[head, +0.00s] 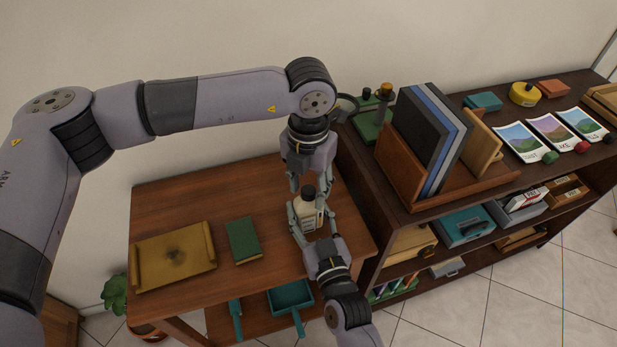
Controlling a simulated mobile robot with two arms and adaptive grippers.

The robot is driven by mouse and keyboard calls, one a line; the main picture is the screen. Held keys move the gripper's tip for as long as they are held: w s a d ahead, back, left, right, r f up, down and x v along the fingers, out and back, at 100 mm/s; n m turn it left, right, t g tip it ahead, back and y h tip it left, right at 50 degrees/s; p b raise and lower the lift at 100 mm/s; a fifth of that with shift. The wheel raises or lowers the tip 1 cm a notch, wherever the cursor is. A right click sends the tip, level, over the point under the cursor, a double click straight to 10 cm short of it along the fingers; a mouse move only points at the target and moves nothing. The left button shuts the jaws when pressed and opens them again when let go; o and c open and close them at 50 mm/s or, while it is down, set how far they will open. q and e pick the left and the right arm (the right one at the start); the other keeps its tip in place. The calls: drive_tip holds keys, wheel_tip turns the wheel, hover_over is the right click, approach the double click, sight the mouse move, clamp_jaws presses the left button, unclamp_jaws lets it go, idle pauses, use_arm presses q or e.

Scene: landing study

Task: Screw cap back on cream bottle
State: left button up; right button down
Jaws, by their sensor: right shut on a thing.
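The cream bottle (307,213) stands upright on the wooden table near its right edge, with a pale body and a label. A dark cap (308,192) is at its top; I cannot tell whether it is seated on the neck. My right gripper (306,222) comes from the front and is shut on the bottle's body, one finger on each side. My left gripper (309,187) points down from above, its fingers apart on either side of the cap. I cannot see clear contact between these fingers and the cap.
A wooden tray (150,270) and a green book (243,240) lie on the table to the left. A dark shelf unit (408,215) with upright folders (425,135) stands close on the right. Teal tools (290,298) lie below the table's front. The table's back left is clear.

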use_arm(q)
drive_tip(key=shift+c, duration=0.5)
clamp_jaws()
drive_tip(key=m, duration=1.2)
drive_tip(key=shift+o, duration=1.2)
unclamp_jaws()
wheel_tip(320, 180, up, 12)
